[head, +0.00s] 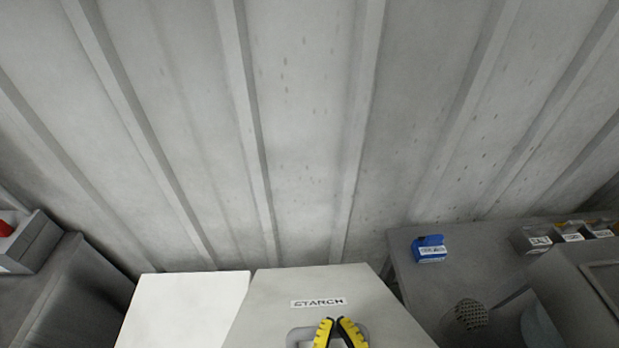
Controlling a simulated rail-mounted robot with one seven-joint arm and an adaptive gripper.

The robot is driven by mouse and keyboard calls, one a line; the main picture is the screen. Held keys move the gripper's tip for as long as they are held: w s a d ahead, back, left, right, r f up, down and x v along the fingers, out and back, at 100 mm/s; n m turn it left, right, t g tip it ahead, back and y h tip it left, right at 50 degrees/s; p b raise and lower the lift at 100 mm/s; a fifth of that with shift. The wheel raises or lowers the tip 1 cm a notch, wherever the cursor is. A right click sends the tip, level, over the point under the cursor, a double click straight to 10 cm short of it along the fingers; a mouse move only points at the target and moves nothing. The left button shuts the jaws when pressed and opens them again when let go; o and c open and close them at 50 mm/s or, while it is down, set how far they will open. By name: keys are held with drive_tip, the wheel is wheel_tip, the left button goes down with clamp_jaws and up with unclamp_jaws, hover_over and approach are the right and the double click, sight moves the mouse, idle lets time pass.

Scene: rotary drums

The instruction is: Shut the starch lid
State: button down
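A grey panel labelled STARCH (267,312) fills the bottom middle of the head view, its top edge toward the wall. A pale rounded recess or handle shows below the label, partly covered by my gripper. I cannot tell whether this panel is the lid itself or how far open it stands. My gripper (335,321) shows as two yellow-and-black fingers over the recess. The fingers lean together toward the top of the picture with a narrow gap at the tips. Whether they touch the panel cannot be told. The rest of the gripper is out of frame.
A plain white panel (186,306) lies just left of the starch panel. At right, a grey table (470,248) holds a blue labelled box (429,249), a meshed round object (471,314) and small labelled bins (538,240). A ribbed grey wall (300,130) stands behind.

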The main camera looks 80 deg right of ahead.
drive_tip(key=shift+a+f+h+b, duration=0.4)
drive_tip(key=shift+a+f+b, duration=0.05)
drive_tip(key=shift+a, duration=0.15)
